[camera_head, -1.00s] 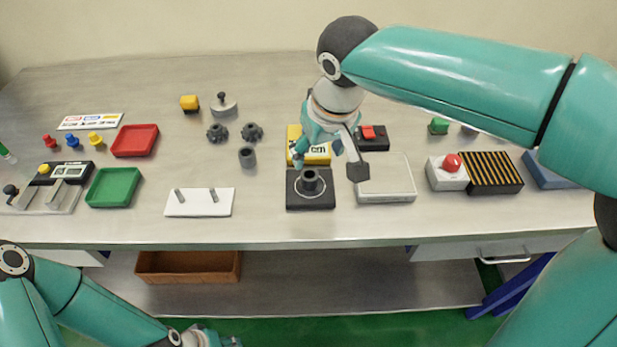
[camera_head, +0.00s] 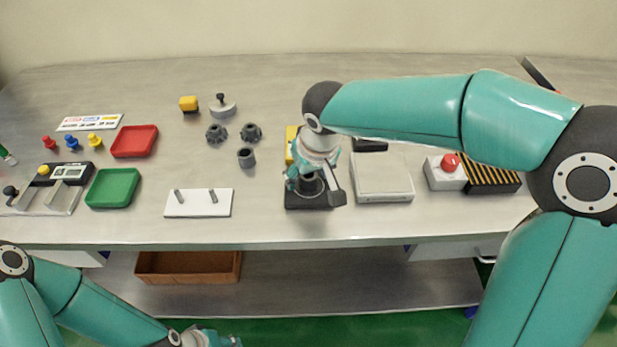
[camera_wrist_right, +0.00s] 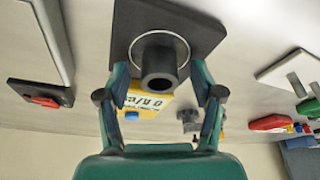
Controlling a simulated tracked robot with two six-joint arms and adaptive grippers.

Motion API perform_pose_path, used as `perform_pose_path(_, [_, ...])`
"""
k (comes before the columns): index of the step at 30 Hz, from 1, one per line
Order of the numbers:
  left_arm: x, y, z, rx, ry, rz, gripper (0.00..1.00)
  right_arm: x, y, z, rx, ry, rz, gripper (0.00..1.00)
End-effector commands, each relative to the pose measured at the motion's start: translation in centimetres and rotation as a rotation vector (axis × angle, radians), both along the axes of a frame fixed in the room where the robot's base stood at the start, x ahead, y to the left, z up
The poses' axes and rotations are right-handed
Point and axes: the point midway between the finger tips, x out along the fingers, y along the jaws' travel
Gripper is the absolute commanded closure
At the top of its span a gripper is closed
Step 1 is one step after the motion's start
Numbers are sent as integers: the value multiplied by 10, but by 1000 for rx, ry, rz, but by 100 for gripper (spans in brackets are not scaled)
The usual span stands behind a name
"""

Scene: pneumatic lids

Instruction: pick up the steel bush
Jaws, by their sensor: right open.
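A dark grey hollow bush (camera_wrist_right: 160,62) stands upright on a black square plate (camera_wrist_right: 199,22) with a pale ring around it. In the head view the plate (camera_head: 293,206) shows below my right gripper (camera_head: 313,188), which mostly hides the bush. In the right wrist view the right gripper (camera_wrist_right: 160,105) is open, with one finger on each side of the bush's upper end and visible gaps to both. A similar small grey cylinder (camera_head: 246,159) stands alone on the table to the left. My left gripper (camera_head: 208,340) is partly cut off at the bottom edge.
A yellow block (camera_head: 291,143) lies just behind the plate, partly hidden. A pale grey box (camera_head: 383,178) is close on the right; a white board with two pins (camera_head: 198,204) is left. Two dark gears (camera_head: 251,132) stand further back. The table front is clear.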

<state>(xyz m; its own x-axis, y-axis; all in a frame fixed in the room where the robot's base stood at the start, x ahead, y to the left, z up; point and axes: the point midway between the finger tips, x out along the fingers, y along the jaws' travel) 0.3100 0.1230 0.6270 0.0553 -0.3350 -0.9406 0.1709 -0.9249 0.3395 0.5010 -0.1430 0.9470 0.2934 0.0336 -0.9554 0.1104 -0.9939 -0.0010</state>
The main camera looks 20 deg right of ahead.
Motion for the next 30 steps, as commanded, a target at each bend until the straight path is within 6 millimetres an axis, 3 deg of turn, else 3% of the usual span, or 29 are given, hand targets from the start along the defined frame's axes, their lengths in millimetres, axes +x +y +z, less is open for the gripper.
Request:
perform_pose_path(2, [0,0,0,0,0,0,60,0,0,0,0,0,0,33])
perform_pose_path(14, [0,0,0,0,0,0,60,0,1,1,0,0,1,98])
perform_pose_path(23, [0,0,0,0,0,0,60,0,1,2,1,-1,1,100])
perform_pose_path(30, [0,0,1,0,0,0,60,1,1,15,0,-3,1,100])
